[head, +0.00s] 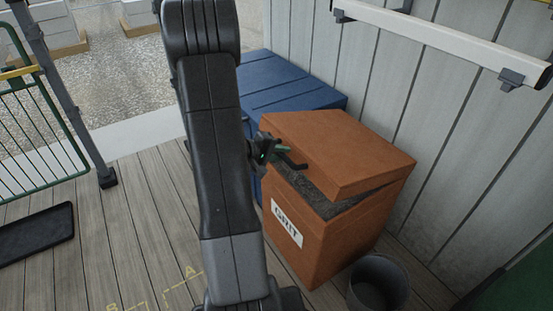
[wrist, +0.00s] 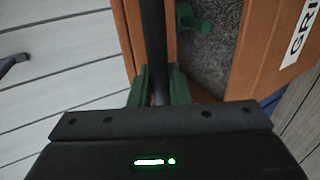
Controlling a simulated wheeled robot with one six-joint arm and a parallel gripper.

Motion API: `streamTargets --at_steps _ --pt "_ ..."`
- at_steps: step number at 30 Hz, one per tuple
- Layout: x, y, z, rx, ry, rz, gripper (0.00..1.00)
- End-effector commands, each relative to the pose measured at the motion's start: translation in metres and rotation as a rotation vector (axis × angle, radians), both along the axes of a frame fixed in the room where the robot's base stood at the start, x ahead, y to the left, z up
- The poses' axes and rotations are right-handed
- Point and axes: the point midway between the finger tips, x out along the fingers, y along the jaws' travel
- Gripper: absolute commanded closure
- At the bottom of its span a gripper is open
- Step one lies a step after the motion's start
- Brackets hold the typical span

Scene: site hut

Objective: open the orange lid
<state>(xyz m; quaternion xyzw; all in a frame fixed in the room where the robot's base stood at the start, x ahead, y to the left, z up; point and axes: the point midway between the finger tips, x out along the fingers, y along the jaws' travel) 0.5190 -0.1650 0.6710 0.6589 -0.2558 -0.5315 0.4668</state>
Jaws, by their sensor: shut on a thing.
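The orange lid (head: 335,145) tops an orange box (head: 318,240) marked GRIT. It is tilted partly up, with a dark gap between it and the box at the front and right. My gripper (head: 272,152) is at the lid's front left edge. In the wrist view its green fingers (wrist: 160,86) are shut on a dark bar (wrist: 155,45), which looks like the lid's handle. Grey grit (wrist: 208,55) shows through the gap beside it. A small green piece (wrist: 192,20) also shows there; I cannot tell what it is. My arm hides part of the surroundings left of the box.
A blue chest (head: 290,85) stands behind the box, against the panelled wall (head: 450,110). A grey bucket (head: 378,285) stands at the box's front right. A white rail (head: 450,40) runs along the wall. A black tray (head: 35,232) lies on the plank floor at left.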

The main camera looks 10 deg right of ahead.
Motion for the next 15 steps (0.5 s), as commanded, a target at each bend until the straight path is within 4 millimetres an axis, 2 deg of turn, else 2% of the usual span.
streamTargets --at_steps 1,15 --pt "0.001 -0.004 0.019 0.019 0.003 -0.003 1.0" --pt "0.013 -0.036 0.09 0.186 0.065 -0.002 1.0"
